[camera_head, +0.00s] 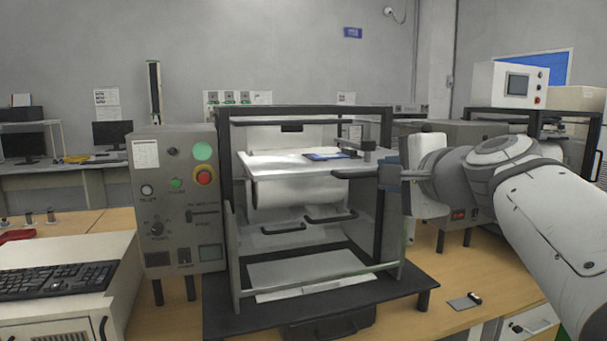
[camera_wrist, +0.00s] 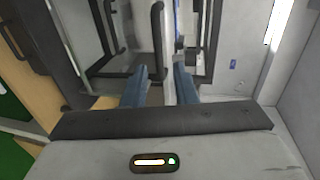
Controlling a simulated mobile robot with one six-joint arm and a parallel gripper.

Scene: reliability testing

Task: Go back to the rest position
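My gripper (camera_head: 388,173) is at the right front of an open test machine (camera_head: 390,225), beside the right end of its raised white platform (camera_head: 275,171). A black handle (camera_head: 355,175) sits at the platform's front right, close to the blue fingertips. In the wrist view my gripper (camera_wrist: 162,84) shows two blue fingers standing apart with a gap between them. A pale strip of the machine shows through that gap, and I see nothing held. Whether the fingers touch the machine is unclear.
The platform carries a blue flat item (camera_head: 326,156). A control panel (camera_head: 178,215) with a red button stands left of the chamber. A keyboard (camera_head: 55,281) lies at the left. The wooden table (camera_head: 465,270) is mostly clear at right, with a small grey item (camera_head: 463,302).

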